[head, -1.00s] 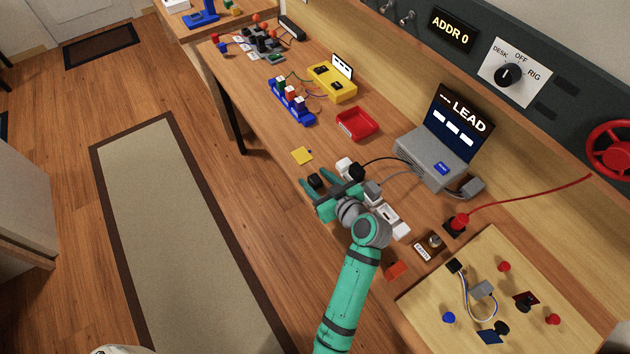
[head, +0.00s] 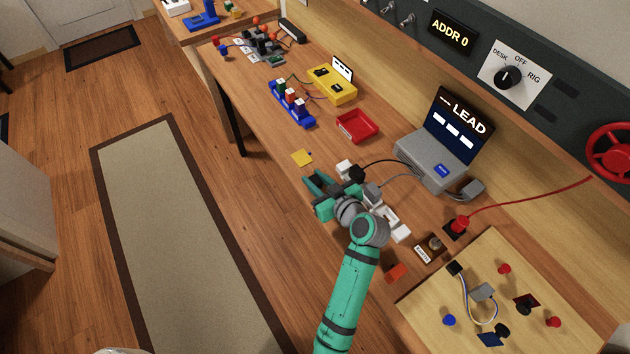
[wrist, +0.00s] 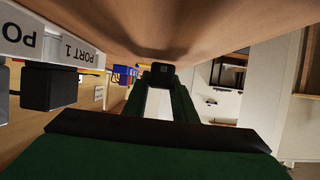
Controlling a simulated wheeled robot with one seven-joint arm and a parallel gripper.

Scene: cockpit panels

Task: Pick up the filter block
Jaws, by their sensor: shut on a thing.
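A small black block (wrist: 162,70), which I take to be the filter block, sits between the fingertips of my gripper (wrist: 160,88) in the wrist view. The green fingers are closed on its two sides. In the head view, my gripper (head: 316,186) is low over the front part of the desk, left of the white port strip. The block cannot be made out there, as the fingers cover it. In the wrist view the wood surface is right beside the block; I cannot tell whether they touch.
A white port strip (head: 385,216) with a black plug (head: 356,174) is close on the gripper's right; its PORT 1 label (wrist: 75,48) shows upside down. A yellow note (head: 301,158), red tray (head: 357,127) and grey LEAD console (head: 425,163) lie beyond. An orange piece (head: 397,272) is nearer.

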